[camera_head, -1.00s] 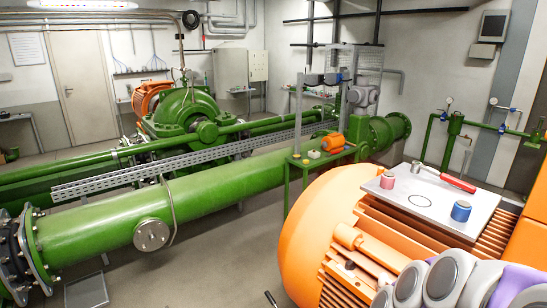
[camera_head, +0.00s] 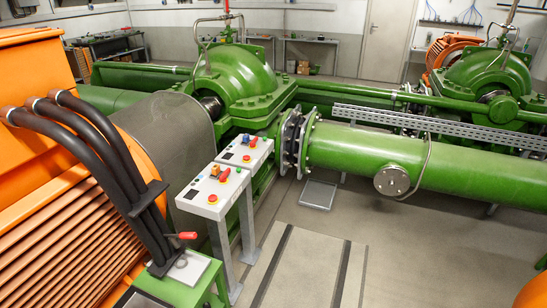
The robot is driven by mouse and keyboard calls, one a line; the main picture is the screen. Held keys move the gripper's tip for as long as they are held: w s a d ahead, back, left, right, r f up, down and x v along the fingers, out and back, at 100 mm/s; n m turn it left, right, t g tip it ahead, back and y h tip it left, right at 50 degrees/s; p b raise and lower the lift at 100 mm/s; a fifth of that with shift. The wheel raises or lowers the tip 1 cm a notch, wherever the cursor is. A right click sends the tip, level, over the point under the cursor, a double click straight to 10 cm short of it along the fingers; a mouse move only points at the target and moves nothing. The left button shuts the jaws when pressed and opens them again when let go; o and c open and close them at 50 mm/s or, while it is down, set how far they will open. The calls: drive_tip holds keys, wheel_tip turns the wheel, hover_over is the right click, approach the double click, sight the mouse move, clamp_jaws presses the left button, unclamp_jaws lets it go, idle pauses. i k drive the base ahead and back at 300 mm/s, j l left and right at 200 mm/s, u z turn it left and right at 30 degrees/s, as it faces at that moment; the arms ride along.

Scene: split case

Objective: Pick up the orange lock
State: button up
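I cannot make out the orange lock for certain. A small orange piece (camera_head: 214,170) stands on top of the nearer grey control pedestal (camera_head: 196,188), too small to tell whether it is a lock or a switch. A red piece (camera_head: 225,175) is right beside it. My gripper is not in view.
A second control pedestal (camera_head: 240,147) stands just behind the first. A large orange motor (camera_head: 50,200) fills the left side. Green pipes (camera_head: 470,180) run along the right. Floor (camera_head: 390,260) is open at lower right.

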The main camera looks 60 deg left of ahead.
sight(217, 169)
drive_tip(key=u, duration=2.5)
